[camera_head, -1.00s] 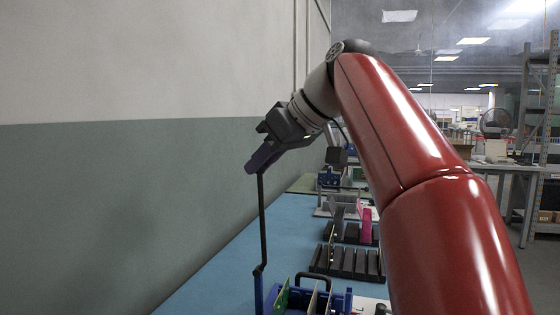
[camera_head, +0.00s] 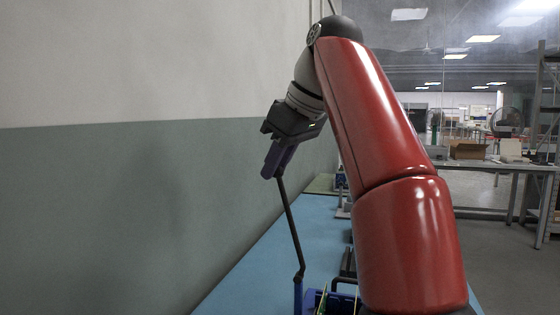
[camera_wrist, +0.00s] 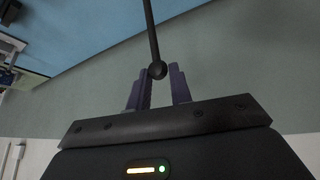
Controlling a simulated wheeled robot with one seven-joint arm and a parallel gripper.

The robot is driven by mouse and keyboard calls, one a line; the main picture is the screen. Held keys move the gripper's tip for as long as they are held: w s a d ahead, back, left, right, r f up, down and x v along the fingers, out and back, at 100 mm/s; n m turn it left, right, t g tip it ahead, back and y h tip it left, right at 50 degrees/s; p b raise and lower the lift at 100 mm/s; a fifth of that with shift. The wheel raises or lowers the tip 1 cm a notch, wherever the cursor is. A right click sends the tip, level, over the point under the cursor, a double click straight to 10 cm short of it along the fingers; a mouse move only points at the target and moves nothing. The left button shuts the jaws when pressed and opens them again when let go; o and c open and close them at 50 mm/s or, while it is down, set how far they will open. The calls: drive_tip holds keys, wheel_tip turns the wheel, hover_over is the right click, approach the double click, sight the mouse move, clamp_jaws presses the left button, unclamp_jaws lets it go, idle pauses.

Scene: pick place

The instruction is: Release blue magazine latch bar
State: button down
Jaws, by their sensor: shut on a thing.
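A thin black latch bar (camera_head: 290,225) rises from a blue magazine (camera_head: 343,299) at the bottom edge of the head view. The bar leans, with its top to the left of its foot. My gripper (camera_head: 272,174) is at the bar's upper end, its purple fingers pointing down. In the wrist view, my gripper (camera_wrist: 162,76) has its fingers on either side of the bar's round knob (camera_wrist: 157,70), shut on it. The shaft runs up out of that picture. Most of the magazine is cut off by the frame, and my red arm hides part of the area beside it.
A blue tabletop (camera_head: 258,268) runs along the wall (camera_head: 130,210) at the left, with clear room left of the magazine. Another table with a cardboard box (camera_head: 468,150) stands far right.

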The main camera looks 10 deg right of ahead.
drive_tip(key=c, duration=1.7)
unclamp_jaws()
drive_tip(key=shift+w+a+f, duration=0.15)
drive_tip(key=shift+a, duration=0.25)
drive_tip(key=shift+o, duration=1.2)
drive_tip(key=shift+w+a+f, duration=0.1)
drive_tip(key=shift+a, duration=0.25)
drive_tip(key=shift+o, duration=1)
drive_tip(key=shift+d, duration=0.15)
drive_tip(key=shift+d, duration=0.1)
drive_tip(key=shift+r, duration=0.25)
drive_tip(key=shift+s+d+r, duration=0.1)
drive_tip(key=shift+s+r, duration=0.15)
drive_tip(key=shift+r, duration=0.1)
drive_tip(key=s+d+b, duration=0.1)
drive_tip(key=s+d, duration=0.6)
drive_tip(key=s, duration=0.2)
drive_tip(key=shift+s+d, duration=0.25)
